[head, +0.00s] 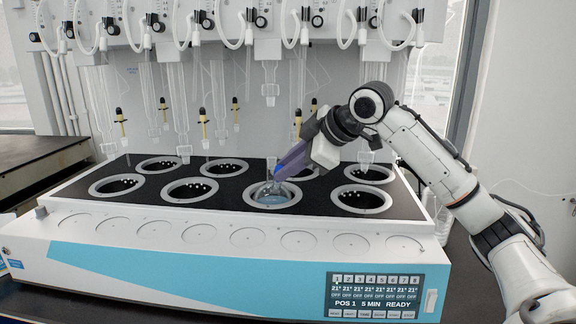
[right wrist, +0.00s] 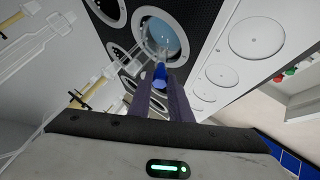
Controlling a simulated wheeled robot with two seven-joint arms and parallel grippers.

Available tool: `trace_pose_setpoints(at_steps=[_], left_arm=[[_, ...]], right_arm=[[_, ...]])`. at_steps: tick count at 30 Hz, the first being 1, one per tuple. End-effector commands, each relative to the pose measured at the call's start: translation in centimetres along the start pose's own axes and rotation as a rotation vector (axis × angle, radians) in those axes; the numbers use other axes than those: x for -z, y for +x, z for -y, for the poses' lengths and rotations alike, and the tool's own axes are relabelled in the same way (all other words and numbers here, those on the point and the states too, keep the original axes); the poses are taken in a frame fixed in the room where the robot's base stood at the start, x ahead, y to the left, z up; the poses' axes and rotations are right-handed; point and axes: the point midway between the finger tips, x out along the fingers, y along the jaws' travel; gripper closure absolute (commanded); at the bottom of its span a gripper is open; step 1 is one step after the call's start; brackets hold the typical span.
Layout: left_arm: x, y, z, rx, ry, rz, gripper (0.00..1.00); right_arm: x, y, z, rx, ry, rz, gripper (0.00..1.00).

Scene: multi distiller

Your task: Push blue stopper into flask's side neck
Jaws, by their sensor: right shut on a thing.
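My right gripper (head: 283,168) reaches in from the right, its fingers pointing down and left over the front-row well that holds the flask (head: 270,196). In the right wrist view the fingers (right wrist: 163,88) are shut on the blue stopper (right wrist: 160,74), whose blue body shows between the tips. The stopper is at the glass neck of the flask (right wrist: 158,38), whose bluish contents show inside the ring. In the head view the fingers largely hide the stopper and side neck. I cannot tell how deep the stopper sits. My left gripper is not in view.
The white heating unit (head: 120,253) has several ringed wells, the others dark inside. Glass tubes and clips (head: 203,118) hang from the rack above and behind. Flat round discs (head: 248,237) line the front ledge. A display (head: 374,293) reads READY.

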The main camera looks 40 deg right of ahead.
Motion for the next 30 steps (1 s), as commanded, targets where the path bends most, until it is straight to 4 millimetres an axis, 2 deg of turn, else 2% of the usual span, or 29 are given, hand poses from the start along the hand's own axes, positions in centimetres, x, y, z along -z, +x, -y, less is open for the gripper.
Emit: trace_pose_setpoints(at_steps=[30], left_arm=[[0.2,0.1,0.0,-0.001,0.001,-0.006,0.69]], right_arm=[[-0.7,1.4,0.0,0.000,0.000,0.001,1.00]])
